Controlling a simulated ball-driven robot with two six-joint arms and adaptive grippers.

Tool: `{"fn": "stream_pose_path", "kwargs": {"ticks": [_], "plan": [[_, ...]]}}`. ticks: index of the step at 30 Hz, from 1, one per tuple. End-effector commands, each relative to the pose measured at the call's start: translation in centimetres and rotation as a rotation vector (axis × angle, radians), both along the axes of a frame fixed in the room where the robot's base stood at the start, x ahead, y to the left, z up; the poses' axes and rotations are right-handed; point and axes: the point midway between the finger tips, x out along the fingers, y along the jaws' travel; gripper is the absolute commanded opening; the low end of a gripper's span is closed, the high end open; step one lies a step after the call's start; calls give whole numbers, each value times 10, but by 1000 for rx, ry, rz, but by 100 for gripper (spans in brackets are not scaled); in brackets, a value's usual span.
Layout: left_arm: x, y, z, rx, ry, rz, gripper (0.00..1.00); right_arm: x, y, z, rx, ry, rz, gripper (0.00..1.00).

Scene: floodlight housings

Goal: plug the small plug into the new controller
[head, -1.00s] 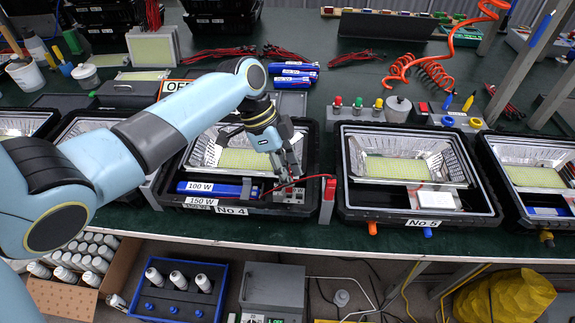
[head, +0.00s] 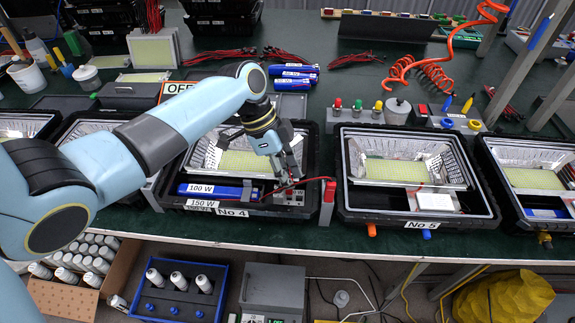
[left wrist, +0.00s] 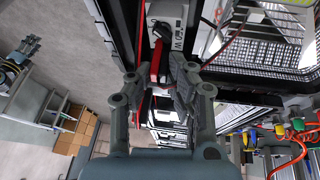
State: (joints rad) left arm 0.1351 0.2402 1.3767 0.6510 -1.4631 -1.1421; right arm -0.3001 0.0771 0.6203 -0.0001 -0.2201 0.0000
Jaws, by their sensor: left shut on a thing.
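My left gripper (head: 287,180) reaches down into the front right of the open housing marked No 4 (head: 311,150). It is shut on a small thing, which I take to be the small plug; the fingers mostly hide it. A blue controller (head: 215,190) labelled 100 W lies along the housing's front, left of the gripper. A grey block with dark openings (head: 290,198) sits just below the fingertips; I cannot tell whether they touch. In the left wrist view, the gripper (left wrist: 158,82) is beside a red part (left wrist: 156,58). My right gripper is not in view.
A red upright piece (head: 327,198) stands at the housing's right wall. The housing No 5 (head: 365,216) stands to the right. Blue controllers (head: 292,72) and red wire bundles (head: 285,54) lie behind. A coiled orange hose (head: 435,72) hangs at the back right.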

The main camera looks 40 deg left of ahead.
Motion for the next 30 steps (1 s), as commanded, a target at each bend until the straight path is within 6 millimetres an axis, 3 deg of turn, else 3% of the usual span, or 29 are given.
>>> {"fn": "stream_pose_path", "kwargs": {"ticks": [30], "plan": [[0,0,-5,3,-4,2,1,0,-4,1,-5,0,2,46]]}}
